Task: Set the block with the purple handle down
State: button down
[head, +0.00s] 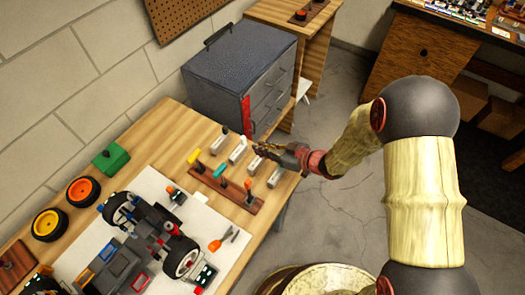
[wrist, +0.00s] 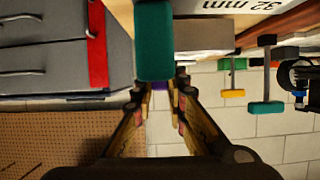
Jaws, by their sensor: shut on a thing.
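My gripper (head: 265,151) reaches in from the right over the wooden table's right end. In the wrist view its two fingers (wrist: 160,98) are closed in around a small purple handle (wrist: 160,84), of which only a bit shows.
A grey drawer cabinet (head: 235,70) stands behind. The table edge is close on the right.

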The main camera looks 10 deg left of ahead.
jog(key=shift+f, duration=0.35)
jog(key=shift+f, duration=0.15)
jog(key=c, duration=1.8)
grip_release()
